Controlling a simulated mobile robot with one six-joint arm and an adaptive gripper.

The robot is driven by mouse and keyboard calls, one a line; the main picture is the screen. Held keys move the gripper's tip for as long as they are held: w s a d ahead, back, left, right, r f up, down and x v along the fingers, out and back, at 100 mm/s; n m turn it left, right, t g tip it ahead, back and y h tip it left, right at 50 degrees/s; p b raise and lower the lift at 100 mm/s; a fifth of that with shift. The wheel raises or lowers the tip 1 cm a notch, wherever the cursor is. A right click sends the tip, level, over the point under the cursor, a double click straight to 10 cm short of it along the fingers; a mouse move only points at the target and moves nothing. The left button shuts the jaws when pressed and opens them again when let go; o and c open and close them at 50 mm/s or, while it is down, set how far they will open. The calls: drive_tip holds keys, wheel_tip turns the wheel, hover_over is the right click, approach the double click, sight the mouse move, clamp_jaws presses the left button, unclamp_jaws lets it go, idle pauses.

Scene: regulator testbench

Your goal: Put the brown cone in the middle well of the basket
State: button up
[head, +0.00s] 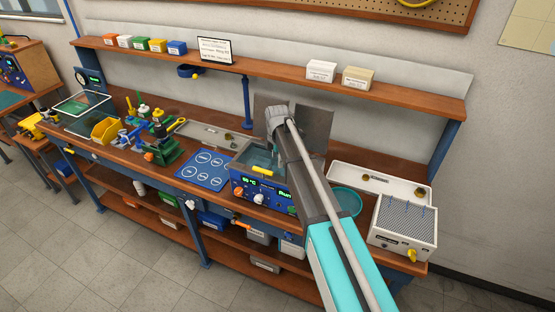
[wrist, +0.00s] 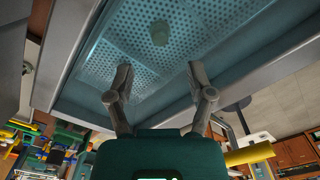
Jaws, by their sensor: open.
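My gripper (wrist: 160,75) is open, with its two fingers apart and nothing between them, in the wrist view. Beyond the fingertips lies the perforated basket (wrist: 108,60) inside a bath, tinted teal. A small blunt piece (wrist: 159,33) rests on the basket floor, ahead of the fingers and apart from them. It may be the cone; the tint hides its true colour, and I cannot tell its well for sure. In the head view the bath (head: 259,154) stands on the bench, with my arm covering its right side and hiding the fingers.
A blue mat (head: 204,169) with marked circles lies left of the bath. To the right are a teal bowl (head: 347,201), a white tray (head: 385,184) with small brown pieces, and a white pegged box (head: 404,222). A shelf (head: 285,71) runs above the bench.

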sight(278, 173)
drive_tip(key=shift+r+p, duration=2.35)
drive_tip(key=shift+r, duration=0.25)
drive_tip(key=shift+s+d, duration=0.1)
drive_tip(key=s+d+m, duration=2.3)
drive_tip(key=s, duration=0.2)
drive_tip(key=shift+s, duration=0.15)
